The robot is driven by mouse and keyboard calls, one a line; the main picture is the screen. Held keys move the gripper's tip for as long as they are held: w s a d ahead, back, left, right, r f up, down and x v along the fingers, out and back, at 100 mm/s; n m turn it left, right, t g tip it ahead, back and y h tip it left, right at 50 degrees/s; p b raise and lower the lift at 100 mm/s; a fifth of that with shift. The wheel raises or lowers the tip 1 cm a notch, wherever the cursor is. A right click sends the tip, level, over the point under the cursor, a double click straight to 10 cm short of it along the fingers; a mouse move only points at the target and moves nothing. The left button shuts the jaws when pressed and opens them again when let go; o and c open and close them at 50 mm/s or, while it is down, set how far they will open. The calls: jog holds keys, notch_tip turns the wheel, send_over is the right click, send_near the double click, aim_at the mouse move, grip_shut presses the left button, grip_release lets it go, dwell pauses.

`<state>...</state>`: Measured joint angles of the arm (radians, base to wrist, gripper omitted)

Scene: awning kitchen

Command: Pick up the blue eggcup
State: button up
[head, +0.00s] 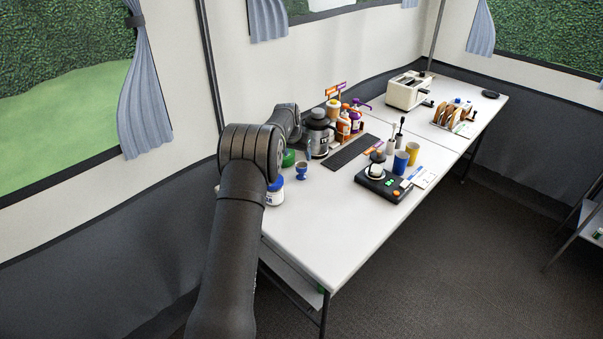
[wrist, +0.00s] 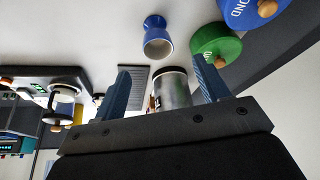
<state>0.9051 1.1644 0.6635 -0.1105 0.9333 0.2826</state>
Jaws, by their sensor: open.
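The blue eggcup (head: 302,171) stands on the white table (head: 310,235), near its left end, to the right of my arm in the head view. In the wrist view the eggcup (wrist: 157,40) is at the top middle, beyond the fingertips, its lighter hollow showing. My gripper (wrist: 161,70) is open, with two blue fingers spread apart and nothing held. The eggcup is apart from both fingers. In the head view the fingers are hard to make out beside the jars.
Close by are a green-lidded jar (head: 288,157), a blue-lidded jar (head: 275,190) and a metal-and-black canister (head: 319,135). A dark mat (head: 352,151) and a black scale (head: 382,183) lie further right. The table's front left area is clear.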

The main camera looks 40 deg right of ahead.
aim_at(299, 170)
jog(key=x, duration=0.4)
jog(key=shift+w+d+f, duration=0.1)
jog(key=shift+f, duration=0.3)
jog(key=shift+s+x, duration=0.1)
jog(key=shift+x, duration=1.3)
jog(key=shift+s+x, duration=0.15)
jog(key=shift+x, duration=1.3)
jog(key=shift+c, duration=0.5)
jog(key=c, duration=0.9)
